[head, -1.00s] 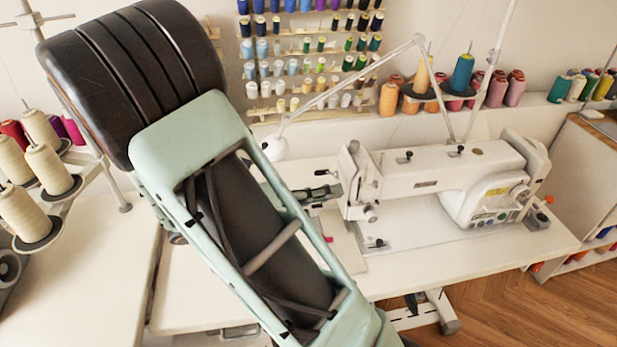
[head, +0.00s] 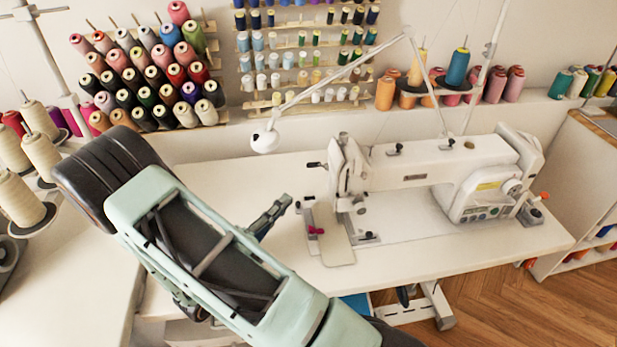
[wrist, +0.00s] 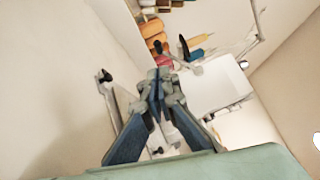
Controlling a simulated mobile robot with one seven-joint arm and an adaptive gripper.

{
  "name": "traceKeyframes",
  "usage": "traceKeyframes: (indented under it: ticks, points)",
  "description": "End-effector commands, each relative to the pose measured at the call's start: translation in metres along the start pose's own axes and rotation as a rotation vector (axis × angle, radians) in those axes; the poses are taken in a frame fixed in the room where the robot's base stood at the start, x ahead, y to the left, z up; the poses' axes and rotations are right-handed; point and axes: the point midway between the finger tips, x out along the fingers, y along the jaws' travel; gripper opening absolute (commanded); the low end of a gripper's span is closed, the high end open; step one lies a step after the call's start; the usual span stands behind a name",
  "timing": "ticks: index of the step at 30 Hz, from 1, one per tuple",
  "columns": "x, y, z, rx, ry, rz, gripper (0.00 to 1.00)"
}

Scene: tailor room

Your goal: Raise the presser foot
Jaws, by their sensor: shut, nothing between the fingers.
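The white sewing machine (head: 425,172) stands on its table (head: 480,246), with its needle end (head: 350,178) facing left. The presser foot is too small to make out clearly under that end. A small lever with a dark tip (head: 316,165) sticks out left from the machine head. My gripper (head: 284,201) is left of the needle end, apart from it, above the table. Its fingers are shut and empty; they also show in the wrist view (wrist: 158,82). In the wrist view a dark-tipped lever (wrist: 104,76) lies left of the fingers.
A magenta item (head: 315,230) sits by the needle plate. A white lamp arm (head: 335,80) hangs above the machine, its head (head: 265,141) behind my gripper. Thread racks (head: 160,70) line the wall. Cream cones (head: 22,198) stand at left.

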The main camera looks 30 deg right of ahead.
Motion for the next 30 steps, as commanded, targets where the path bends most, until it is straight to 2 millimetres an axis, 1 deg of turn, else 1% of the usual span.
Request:
traceKeyframes:
  ticks: [5, 8, 11, 18, 21, 25, 30]
  points:
    - [0.001, 0.000, 0.000, 0.000, 0.002, 0.000, 0.00]
    - [0.007, 0.000, -0.001, 0.000, 0.004, -0.001, 0.00]
    - [0.020, -0.001, -0.001, 0.000, 0.005, -0.002, 0.00]
    - [0.064, -0.001, -0.002, 0.000, 0.006, -0.002, 0.00]
    - [0.080, -0.001, -0.002, 0.001, 0.005, -0.001, 0.00]
    - [0.094, -0.001, -0.001, 0.001, 0.004, -0.001, 0.00]
    - [0.101, -0.001, -0.001, 0.001, 0.002, -0.001, 0.00]
